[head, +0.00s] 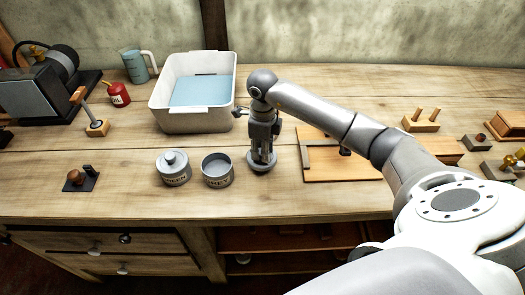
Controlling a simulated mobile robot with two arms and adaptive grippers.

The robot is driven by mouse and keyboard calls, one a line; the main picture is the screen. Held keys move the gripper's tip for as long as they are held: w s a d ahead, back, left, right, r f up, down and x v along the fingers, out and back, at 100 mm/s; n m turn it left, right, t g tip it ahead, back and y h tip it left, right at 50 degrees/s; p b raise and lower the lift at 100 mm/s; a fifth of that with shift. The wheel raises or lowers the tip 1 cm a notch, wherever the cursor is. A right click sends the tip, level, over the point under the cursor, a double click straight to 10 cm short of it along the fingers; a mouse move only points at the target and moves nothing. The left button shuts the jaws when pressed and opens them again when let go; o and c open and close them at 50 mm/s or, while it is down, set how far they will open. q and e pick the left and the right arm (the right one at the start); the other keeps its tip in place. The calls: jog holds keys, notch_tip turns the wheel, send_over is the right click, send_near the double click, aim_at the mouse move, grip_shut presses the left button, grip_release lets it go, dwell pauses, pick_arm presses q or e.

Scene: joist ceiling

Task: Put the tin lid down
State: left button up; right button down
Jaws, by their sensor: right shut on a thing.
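The grey tin lid (261,168) is under my right gripper (262,155), which points straight down and is shut on it. The lid is low over the bench or on it; I cannot tell whether it touches. Just left of it stands an open grey tin (217,171) with a label on its front and a dark inside. Left of that stands a second grey tin (173,169) with its knobbed lid on. My left gripper is not in view.
A white tub (193,122) with a blue bottom stands behind the tins. A wooden board (340,172) with a metal square lies to the right. A small dark block (80,179) sits at the left. The bench front (215,205) is clear.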

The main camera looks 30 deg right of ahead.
jog(key=shift+f+p, duration=0.45)
jog(key=shift+f, duration=0.75)
jog(key=c, duration=1.6)
grip_release()
jog(key=shift+f+b, duration=0.1)
jog(key=shift+b, duration=0.25)
jog(key=shift+c, duration=0.2)
jog(key=o, duration=0.5)
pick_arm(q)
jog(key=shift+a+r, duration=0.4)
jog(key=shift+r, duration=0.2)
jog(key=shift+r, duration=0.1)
